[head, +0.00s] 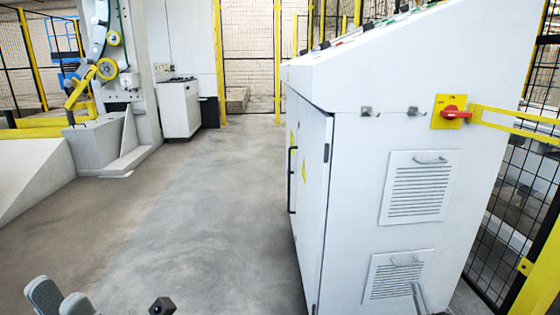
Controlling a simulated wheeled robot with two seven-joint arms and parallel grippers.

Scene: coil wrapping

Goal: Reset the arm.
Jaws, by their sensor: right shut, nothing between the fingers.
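My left gripper (60,297) shows at the bottom left corner of the head view. Its two grey rounded fingertips stand apart with nothing seen between them, over the bare floor; the rest is cut off by the frame. My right gripper (419,299) shows only as a narrow grey tip at the bottom edge, in front of the white cabinet's lower vent (398,275). It is shut and empty. I cannot tell whether it touches the cabinet.
A large white control cabinet (350,200) with a red switch (455,112) fills the right side. A yellow bar (515,121) and black mesh fence (515,200) stand beside it. A robot arm machine (100,70) stands back left. The grey floor (200,220) between is clear.

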